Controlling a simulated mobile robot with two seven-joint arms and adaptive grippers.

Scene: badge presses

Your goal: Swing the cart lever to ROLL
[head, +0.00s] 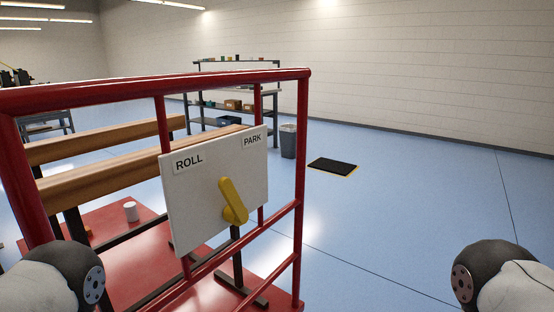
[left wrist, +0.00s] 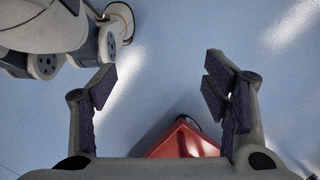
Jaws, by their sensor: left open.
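The yellow lever (head: 229,197) is mounted on a white panel (head: 197,212) on the end frame of the red cart (head: 303,150). The lever points up and slightly left from its hub. It stands between the ROLL label (head: 188,162) at the panel's upper left and the PARK label (head: 252,140) at its upper right. My left gripper (left wrist: 160,88) is open and empty in the left wrist view, with blue floor and a red corner (left wrist: 183,143) beyond it. The lever is not in that view. My right gripper is outside both views.
The cart carries wooden beams (head: 120,175) and a white cup (head: 131,211) on its red deck. Behind it stand a shelf rack (head: 190,112), a grey bin (head: 288,141) and a black floor mat (head: 334,166). The blue floor right of the cart is clear.

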